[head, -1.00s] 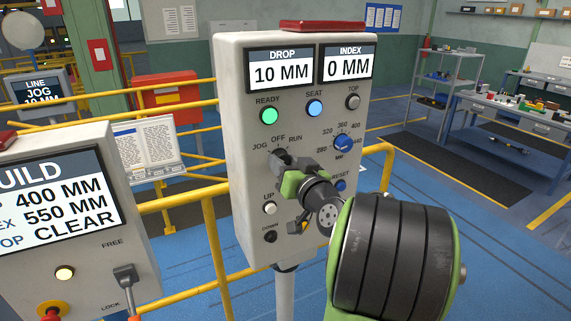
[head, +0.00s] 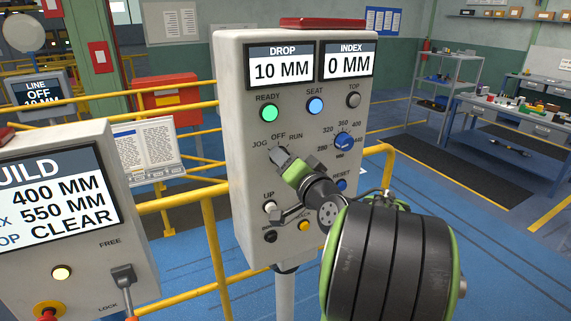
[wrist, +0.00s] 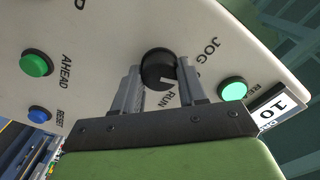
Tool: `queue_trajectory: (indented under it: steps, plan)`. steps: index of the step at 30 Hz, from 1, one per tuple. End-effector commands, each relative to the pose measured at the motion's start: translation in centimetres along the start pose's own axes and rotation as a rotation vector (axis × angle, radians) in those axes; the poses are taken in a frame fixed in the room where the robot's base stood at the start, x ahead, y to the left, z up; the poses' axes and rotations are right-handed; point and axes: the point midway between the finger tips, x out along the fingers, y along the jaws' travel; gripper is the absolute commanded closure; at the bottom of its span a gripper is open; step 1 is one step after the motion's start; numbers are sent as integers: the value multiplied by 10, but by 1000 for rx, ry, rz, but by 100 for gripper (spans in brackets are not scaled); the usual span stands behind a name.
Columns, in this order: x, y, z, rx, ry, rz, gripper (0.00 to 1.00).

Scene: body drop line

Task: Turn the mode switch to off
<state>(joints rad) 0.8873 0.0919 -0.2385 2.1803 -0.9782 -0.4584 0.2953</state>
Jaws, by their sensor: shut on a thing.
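The mode switch is a round black knob (wrist: 157,72) on the pale control box (head: 236,130), with JOG, OFF and RUN printed around it. My gripper (head: 282,158) reaches it from the lower right in the head view. In the wrist view the two grey fingers stand on either side of the knob, shut on it. The line display (head: 40,96) at the far left reads LINE OFF 10 MM.
A blue dial (head: 344,141), a green READY light (head: 269,112) and a white UP button (head: 270,208) are close around the switch. A second panel (head: 62,205) with a lever stands at left. Yellow rails (head: 185,202) run behind. A workbench (head: 520,125) stands far right.

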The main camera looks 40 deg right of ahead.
Motion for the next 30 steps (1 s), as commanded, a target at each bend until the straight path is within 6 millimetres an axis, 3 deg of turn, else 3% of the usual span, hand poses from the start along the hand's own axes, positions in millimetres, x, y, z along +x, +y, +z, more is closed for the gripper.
queue_trajectory:
  steps: [12,30]
  plan:
    - [0,0,-1,230,2,1,89]
    - [0,0,0,279,1,1,89]
